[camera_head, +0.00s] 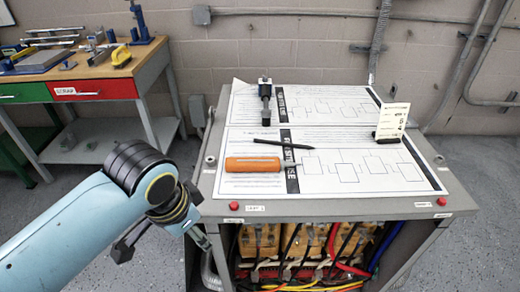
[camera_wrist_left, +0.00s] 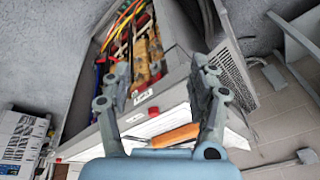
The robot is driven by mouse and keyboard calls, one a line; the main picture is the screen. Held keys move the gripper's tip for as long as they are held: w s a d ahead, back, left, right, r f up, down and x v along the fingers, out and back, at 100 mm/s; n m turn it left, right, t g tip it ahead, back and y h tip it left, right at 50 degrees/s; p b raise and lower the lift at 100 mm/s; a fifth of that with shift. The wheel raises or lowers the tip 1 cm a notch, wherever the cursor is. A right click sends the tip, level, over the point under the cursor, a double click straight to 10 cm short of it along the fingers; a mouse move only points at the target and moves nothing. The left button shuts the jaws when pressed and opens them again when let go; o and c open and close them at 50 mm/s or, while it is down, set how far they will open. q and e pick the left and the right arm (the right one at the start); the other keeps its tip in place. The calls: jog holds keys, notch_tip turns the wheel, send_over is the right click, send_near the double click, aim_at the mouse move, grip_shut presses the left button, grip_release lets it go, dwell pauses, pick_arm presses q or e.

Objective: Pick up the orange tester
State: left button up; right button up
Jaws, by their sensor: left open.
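The orange tester (camera_head: 252,164) has a thick orange handle and a thin tip pointing right. It lies on the left front part of the printed sheet on the grey cabinet top. It also shows in the left wrist view (camera_wrist_left: 176,136), low between my fingers and beyond them. My left gripper (camera_head: 203,239) is off the cabinet's left front corner, apart from the tester. In the left wrist view the left gripper (camera_wrist_left: 164,82) has its fingers spread with nothing held between them. My right gripper is in neither view.
A black pen (camera_head: 283,144) lies just behind the tester. A black tool (camera_head: 265,97) stands farther back, and a white card (camera_head: 393,119) stands at the right. The grey cabinet (camera_head: 340,207) has an open front with wires. A wooden workbench (camera_head: 90,72) is at the left.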

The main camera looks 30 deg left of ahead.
pick_arm(q)
jog(key=w+m, duration=0.1)
jog(key=w, duration=0.2)
jog(key=w+r+m+p, duration=0.1)
jog(key=w, duration=0.2)
jog(key=w+r+m+g, duration=0.1)
jog(key=w, duration=0.2)
jog(key=shift+w+a+r+m, duration=0.1)
jog(key=shift+w+a+m, duration=0.1)
jog(key=shift+a+m, duration=0.15)
jog(key=w+r+m+g+p, duration=0.2)
jog(key=w+r+m, duration=0.3)
jog(key=w+r, duration=0.55)
send_over(250, 161)
jog(key=shift+m+h, duration=0.25)
jog(key=shift+h, duration=0.15)
notch_tip(250, 161, down, 6)
jog(key=shift+w+a+f, duration=0.15)
jog(key=shift+f, duration=0.05)
notch_tip(250, 161, down, 6)
jog(key=shift+r+p, duration=0.2)
jog(key=shift+p, duration=0.1)
jog(key=c, duration=1.2)
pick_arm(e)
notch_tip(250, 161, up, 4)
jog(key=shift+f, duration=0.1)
pick_arm(q)
jog(key=shift+r, duration=0.1)
